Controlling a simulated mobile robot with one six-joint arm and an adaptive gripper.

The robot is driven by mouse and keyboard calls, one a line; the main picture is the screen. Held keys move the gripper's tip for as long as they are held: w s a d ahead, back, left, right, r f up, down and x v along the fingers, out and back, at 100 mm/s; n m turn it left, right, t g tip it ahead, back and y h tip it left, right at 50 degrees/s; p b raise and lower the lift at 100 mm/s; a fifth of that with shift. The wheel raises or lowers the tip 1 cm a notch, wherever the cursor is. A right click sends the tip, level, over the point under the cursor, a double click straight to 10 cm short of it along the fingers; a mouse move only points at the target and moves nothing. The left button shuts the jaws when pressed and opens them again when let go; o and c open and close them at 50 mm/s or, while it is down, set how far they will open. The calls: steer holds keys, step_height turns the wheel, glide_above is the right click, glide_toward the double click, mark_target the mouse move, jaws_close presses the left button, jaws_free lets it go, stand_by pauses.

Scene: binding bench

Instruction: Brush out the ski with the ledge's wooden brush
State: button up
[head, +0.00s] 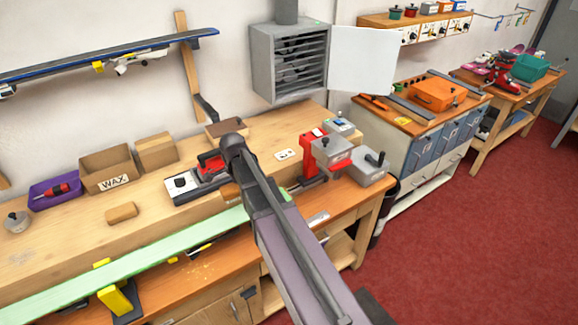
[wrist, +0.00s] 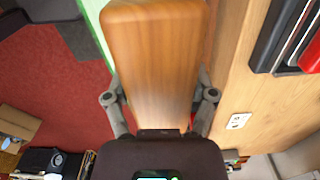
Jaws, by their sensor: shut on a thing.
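My gripper (wrist: 160,104) is shut on a wooden brush (wrist: 155,45), a smooth brown block that fills the middle of the wrist view. Its bristles do not show. In the head view my arm hides most of the gripper and brush. The ski (head: 150,257) lies base up along the bench front, pale green, with yellow supports under it. A green strip of the ski also shows in the wrist view (wrist: 94,22), beside and beyond the brush. I cannot tell whether the brush touches it.
The raised wooden ledge (head: 75,230) holds a tan block (head: 122,212), a WAX box (head: 108,168), a purple tray (head: 55,190) and a grey-and-red tool (head: 195,183). A red vise-like device (head: 310,155) stands at the right end. Red floor (head: 455,220) is clear beyond.

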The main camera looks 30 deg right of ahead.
steer(key=s+d+r+n+p, duration=0.1)
steer(key=d+r+p, duration=0.2)
steer(key=d, duration=1.3)
steer(key=shift+s+d+r, duration=0.15)
steer(key=shift+s+d, duration=0.1)
steer(key=shift+s, duration=0.05)
